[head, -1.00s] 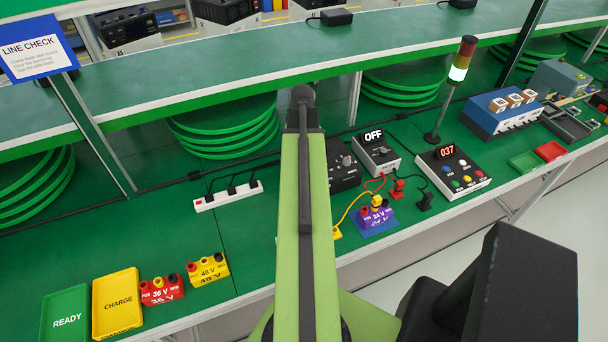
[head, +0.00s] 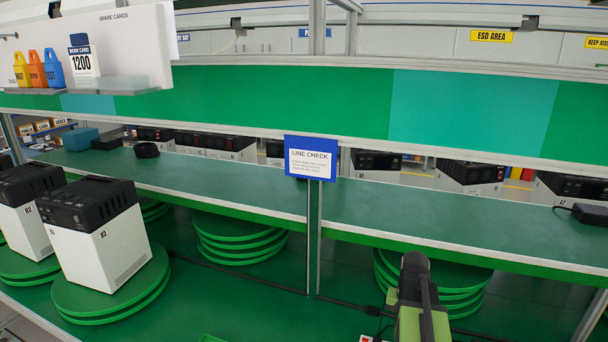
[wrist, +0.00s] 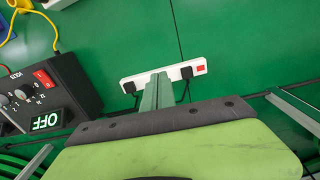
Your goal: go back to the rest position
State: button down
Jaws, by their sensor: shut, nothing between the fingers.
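My gripper (wrist: 160,78) shows in the wrist view as narrow grey fingers, shut and empty, beyond the dark edge of my lime-green arm end. It points over the green bench, in line with a white power strip (wrist: 195,72) with black plugs. I cannot tell the gap between fingers and strip. In the head view only the dark and lime end of my arm (head: 415,290) shows at the lower right, in front of stacked green discs. The fingers are not clear there.
In the wrist view a black box with an OFF display (wrist: 45,121) is at the left. In the head view a long shelf (head: 240,195) crosses above the bench, with a LINE CHECK sign (head: 311,160) and posts. White-and-black units (head: 100,245) stand on green turntables at the left.

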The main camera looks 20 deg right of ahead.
jog(key=w+a+n, duration=0.3)
jog(key=a+n, duration=0.4)
jog(key=a, duration=2.3)
jog(key=shift+n, duration=0.4)
jog(key=shift+a, duration=0.1)
